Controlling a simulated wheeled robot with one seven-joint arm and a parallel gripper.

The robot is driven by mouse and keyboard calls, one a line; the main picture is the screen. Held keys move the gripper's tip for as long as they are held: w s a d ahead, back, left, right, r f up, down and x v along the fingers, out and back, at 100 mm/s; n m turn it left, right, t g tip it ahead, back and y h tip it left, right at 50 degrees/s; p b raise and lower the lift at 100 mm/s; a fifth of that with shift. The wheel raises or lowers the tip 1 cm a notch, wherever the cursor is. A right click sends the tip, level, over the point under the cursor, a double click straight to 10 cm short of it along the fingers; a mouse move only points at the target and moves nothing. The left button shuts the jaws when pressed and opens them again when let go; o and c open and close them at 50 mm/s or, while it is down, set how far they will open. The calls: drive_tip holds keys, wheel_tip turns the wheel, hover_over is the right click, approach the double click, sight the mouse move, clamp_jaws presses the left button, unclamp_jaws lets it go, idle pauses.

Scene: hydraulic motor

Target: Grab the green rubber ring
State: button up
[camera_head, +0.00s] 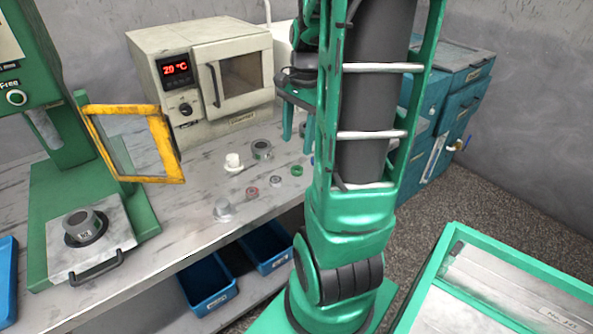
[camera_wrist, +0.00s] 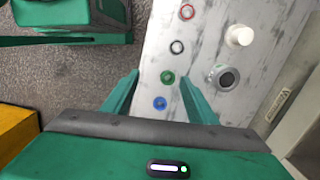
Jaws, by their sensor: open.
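The green rubber ring (camera_wrist: 167,77) lies flat on the grey worktable in the wrist view. It sits between the lines of my two fingers, slightly nearer the right one. My gripper (camera_wrist: 159,76) is open and empty, its fingers apart above the table. It also shows in the camera_head view (camera_head: 298,128), raised over the table in front of the oven. A blue ring (camera_wrist: 160,103) lies close below the green ring in the wrist view.
A dark ring (camera_wrist: 176,47) and a red ring (camera_wrist: 187,11) continue the row. A white cylinder (camera_wrist: 240,35) and a grey metal part (camera_wrist: 223,77) stand to the right. The oven (camera_head: 215,85) stands behind; a press with a yellow-framed door (camera_head: 172,150) is at left.

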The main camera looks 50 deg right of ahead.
sight(297, 168)
drive_tip(key=d+f+m, duration=0.1)
drive_tip(key=f, duration=0.3)
drive_tip(key=w+d+f+m, duration=0.1)
drive_tip(key=f, duration=0.3)
drive_tip(key=w+d+f+m, duration=0.1)
drive_tip(key=f, duration=0.3)
drive_tip(key=shift+w+d+f+m, duration=0.25)
drive_tip(key=shift+f+m, duration=0.05)
drive_tip(key=c, duration=1.2)
